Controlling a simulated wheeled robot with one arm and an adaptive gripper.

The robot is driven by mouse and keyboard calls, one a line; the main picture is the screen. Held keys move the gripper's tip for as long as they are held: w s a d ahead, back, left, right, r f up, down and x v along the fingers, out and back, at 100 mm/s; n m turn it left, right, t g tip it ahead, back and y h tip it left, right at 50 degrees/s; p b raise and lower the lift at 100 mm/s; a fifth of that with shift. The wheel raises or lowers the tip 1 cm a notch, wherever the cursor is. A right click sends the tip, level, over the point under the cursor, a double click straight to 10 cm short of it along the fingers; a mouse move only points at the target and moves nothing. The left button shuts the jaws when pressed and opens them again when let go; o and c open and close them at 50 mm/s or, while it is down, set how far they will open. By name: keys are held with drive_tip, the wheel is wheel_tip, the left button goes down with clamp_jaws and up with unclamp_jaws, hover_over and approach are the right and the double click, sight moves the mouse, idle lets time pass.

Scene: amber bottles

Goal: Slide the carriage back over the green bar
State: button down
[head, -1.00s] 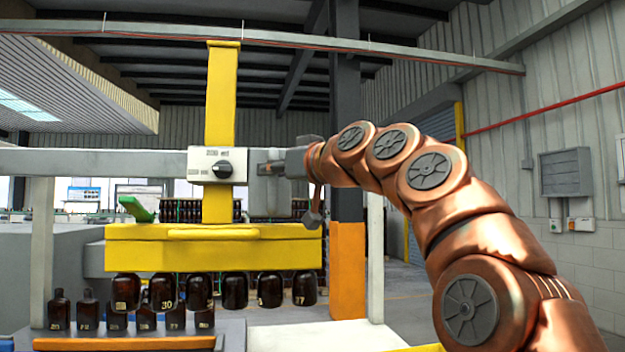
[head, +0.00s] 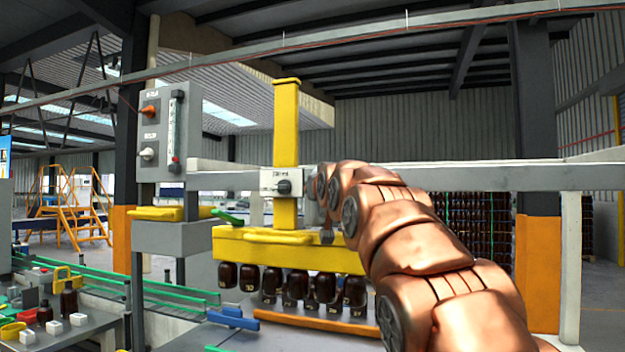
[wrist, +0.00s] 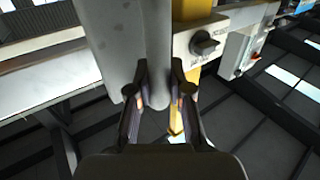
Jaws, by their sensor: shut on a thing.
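The yellow carriage (head: 290,250) hangs from a yellow column on the grey rail (head: 450,176), with a row of amber bottles (head: 272,281) under it. In the head view it is above an orange bar (head: 312,322). A short green bar (head: 216,349) shows at the bottom edge, left of the carriage and nearer me, partly cut off. My copper arm hides my gripper in the head view. In the wrist view my gripper (wrist: 159,92) is shut on a grey upright handle (wrist: 156,60), beside the carriage's dial box (wrist: 205,42).
A blue bar (head: 232,318) lies between the orange and green bars. A grey control cabinet (head: 166,135) on a post stands left of the carriage. A conveyor with green guide rails (head: 110,281) runs at the left. An orange-based pillar (head: 539,255) stands at the right.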

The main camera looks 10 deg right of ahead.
drive_tip(key=shift+w+a+r, duration=0.1)
drive_tip(key=shift+a, duration=0.2)
drive_tip(key=c, duration=1.1)
unclamp_jaws()
drive_tip(key=shift+w, duration=0.1)
drive_tip(key=shift+o, duration=0.2)
drive_tip(key=s, duration=1.2)
drive_tip(key=shift+d, duration=0.2)
